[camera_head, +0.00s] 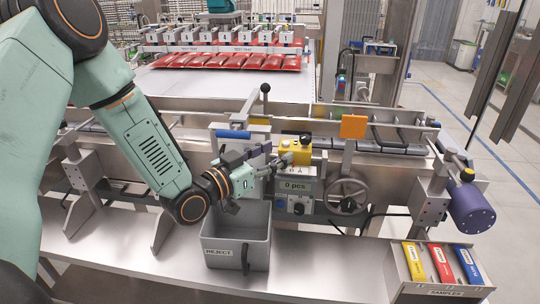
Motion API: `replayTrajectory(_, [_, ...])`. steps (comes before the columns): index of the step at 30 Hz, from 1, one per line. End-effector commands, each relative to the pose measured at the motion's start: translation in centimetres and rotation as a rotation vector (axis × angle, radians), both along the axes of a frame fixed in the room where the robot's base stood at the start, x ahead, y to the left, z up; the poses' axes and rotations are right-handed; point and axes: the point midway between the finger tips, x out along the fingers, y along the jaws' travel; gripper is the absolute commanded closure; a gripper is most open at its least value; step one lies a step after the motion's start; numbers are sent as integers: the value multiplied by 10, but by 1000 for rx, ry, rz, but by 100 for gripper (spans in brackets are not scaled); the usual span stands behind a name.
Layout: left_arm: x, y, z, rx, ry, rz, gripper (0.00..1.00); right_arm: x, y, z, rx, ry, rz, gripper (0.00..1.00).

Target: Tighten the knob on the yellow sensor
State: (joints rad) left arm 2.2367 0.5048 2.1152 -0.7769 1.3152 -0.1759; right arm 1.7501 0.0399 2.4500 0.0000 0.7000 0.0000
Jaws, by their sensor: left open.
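The yellow sensor (294,152) stands on the machine frame near the middle of the view, above a box marked "0 pcs". A dark knob (305,139) shows on its upper right. My left gripper (284,163) reaches in from the left and is open, with its fingertips at the sensor's lower left front. I cannot tell whether the fingers touch the sensor. The gripper hides part of the sensor's left side. My right gripper is not in view.
A grey reject bin (236,238) stands below my left gripper. A handwheel (348,195) and an orange plate (353,127) are right of the sensor. A black-knobbed lever (265,89) rises behind. A samples box (437,268) sits at the lower right.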

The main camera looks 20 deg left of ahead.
Motion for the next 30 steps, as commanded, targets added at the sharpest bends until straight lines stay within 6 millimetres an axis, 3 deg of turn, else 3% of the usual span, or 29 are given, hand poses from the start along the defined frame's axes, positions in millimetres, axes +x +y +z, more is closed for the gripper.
replayTrajectory(14, [-8, 2, 1, 1, -1, 0, 49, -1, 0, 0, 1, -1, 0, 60])
replayTrajectory(20, [-13, 2, -12, 2, 40, 4, 49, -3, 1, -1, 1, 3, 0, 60])
replayTrajectory(25, [-36, 5, -38, 4, 133, 19, 49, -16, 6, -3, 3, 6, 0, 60])
replayTrajectory(30, [-77, 14, -65, 2, 240, 39, 49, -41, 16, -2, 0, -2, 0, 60])
